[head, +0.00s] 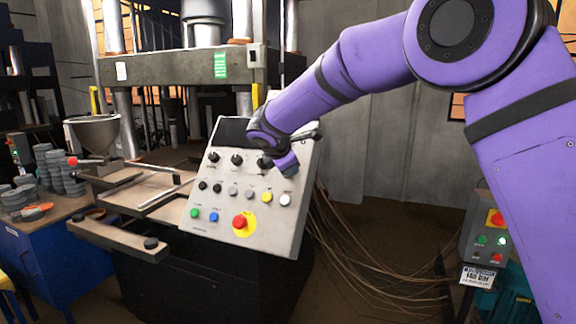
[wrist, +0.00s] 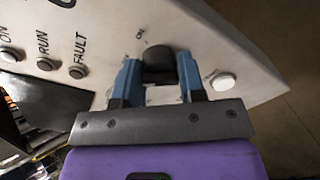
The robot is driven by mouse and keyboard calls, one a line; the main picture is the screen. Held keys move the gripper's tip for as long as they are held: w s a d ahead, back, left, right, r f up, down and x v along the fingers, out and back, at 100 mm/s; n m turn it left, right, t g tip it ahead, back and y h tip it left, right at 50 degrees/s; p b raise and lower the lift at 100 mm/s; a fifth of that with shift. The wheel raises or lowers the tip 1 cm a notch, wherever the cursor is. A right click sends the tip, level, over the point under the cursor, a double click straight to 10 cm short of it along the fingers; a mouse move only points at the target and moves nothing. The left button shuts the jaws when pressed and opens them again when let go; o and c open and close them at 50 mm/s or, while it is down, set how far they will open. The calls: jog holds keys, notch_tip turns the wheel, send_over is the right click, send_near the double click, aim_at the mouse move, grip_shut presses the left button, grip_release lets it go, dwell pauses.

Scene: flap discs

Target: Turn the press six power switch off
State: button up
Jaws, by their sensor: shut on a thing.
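The grey press control panel (head: 225,190) stands tilted at the centre of the head view. My gripper (head: 287,168) is at its upper right part. In the wrist view, the blue fingers of my gripper (wrist: 159,80) are shut on a black rotary knob (wrist: 183,66), one finger on each side. A short label by the knob is too small to read surely, so I cannot tell from lettering whether it is the power switch. In the head view my gripper hides the held knob. Other black knobs (head: 237,160) sit in a row to its left.
A white button (wrist: 222,81) lies close beside the knob. Small lamps marked ON, RUN and FAULT (wrist: 78,71) are at the left. A red stop button (head: 240,222) is lower on the panel. Loose cables (head: 350,250) hang at right; a smaller control box (head: 488,240) stands beyond.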

jog(key=shift+r, duration=0.2)
jog(key=o, duration=0.9)
jog(key=shift+f, duration=0.1)
jog(key=v, duration=1)
jog(key=shift+s+a+r, duration=0.15)
jog(key=shift+s+r, duration=0.1)
jog(key=s+d+r+m+g, duration=0.15)
jog(key=s+d+m, duration=0.45)
jog(key=d, duration=0.6)
jog(key=s+d+r+m+g, duration=0.1)
jog(key=s+d+r+m, duration=0.25)
jog(key=s+d, duration=0.6)
jog(key=s+d+f+m+y, duration=0.1)
jog(key=s+d+f+m, duration=0.1)
jog(key=s+d+m, duration=0.2)
jog(key=s+d+f+m+y, duration=0.1)
jog(key=s+d+f+m, duration=0.2)
jog(key=s, duration=0.8)
jog(key=s+d+f+m+g+y, duration=0.1)
jog(key=s+d+f+m, duration=0.2)
jog(key=s+d+m, duration=0.3)
jog(key=shift+s+d, duration=0.15)
jog(key=shift+s, duration=0.65)
